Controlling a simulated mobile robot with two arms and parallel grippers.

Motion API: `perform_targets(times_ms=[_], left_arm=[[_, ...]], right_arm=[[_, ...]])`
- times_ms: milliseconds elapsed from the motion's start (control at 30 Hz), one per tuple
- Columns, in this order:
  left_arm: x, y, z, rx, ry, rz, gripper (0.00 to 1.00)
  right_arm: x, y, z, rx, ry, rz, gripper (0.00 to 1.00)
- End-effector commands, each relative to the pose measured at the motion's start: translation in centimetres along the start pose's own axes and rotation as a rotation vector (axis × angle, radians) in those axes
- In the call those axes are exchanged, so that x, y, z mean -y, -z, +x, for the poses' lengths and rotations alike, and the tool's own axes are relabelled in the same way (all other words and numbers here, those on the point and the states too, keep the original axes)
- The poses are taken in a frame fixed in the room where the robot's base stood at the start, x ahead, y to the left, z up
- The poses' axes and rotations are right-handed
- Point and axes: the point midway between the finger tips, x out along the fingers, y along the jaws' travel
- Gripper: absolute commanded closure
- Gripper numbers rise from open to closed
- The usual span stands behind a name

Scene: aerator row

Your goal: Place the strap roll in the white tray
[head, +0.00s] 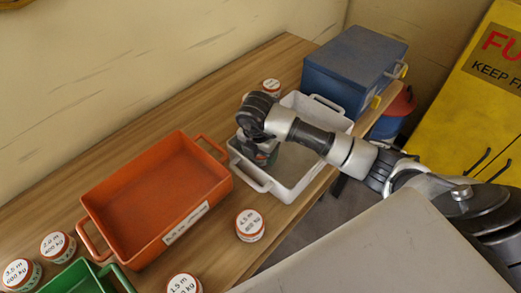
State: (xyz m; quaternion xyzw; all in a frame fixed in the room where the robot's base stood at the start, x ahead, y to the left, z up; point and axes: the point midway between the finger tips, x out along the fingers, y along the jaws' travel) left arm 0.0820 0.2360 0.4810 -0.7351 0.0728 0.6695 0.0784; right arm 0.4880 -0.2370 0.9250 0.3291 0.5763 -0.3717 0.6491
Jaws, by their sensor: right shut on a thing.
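The white tray (296,168) stands on the wooden table, right of the orange tray. My right gripper (262,154) points down at the left part of the white tray. It is shut on a strap roll (268,157), of which only a small orange and pale part shows beside the fingers. I cannot tell whether the roll touches the tray floor. My arm hides part of the tray's back. Other strap rolls, white-topped with orange sides, stand on the table, one (250,225) in front of the white tray and one (272,87) behind it. My left gripper is out of view.
The orange tray (150,195) is empty. A green tray (75,279) shows at the bottom left, with several strap rolls near it. A blue box (350,65) stands behind the white tray. A yellow cabinet (480,100) is at the right.

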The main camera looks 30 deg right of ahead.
Motion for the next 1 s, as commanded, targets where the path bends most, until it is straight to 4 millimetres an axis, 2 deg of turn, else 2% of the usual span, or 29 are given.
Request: perform_targets(times_ms=[433,467,600,867,1000], left_arm=[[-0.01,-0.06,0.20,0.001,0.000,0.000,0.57],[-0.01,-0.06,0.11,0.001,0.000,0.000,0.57],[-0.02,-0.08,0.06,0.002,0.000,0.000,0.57],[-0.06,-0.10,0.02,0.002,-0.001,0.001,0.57],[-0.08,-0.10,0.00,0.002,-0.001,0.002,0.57]], right_arm=[[0.00,0.07,1.05,0.001,-0.002,0.000,0.61],[0.01,0.07,0.98,0.001,-0.001,0.000,0.29],[0.03,0.07,0.93,0.001,-0.001,0.000,0.08],[0.03,0.06,0.87,0.001,-0.001,0.000,0.07],[-0.04,0.00,0.14,0.002,-0.004,0.000,0.07]])
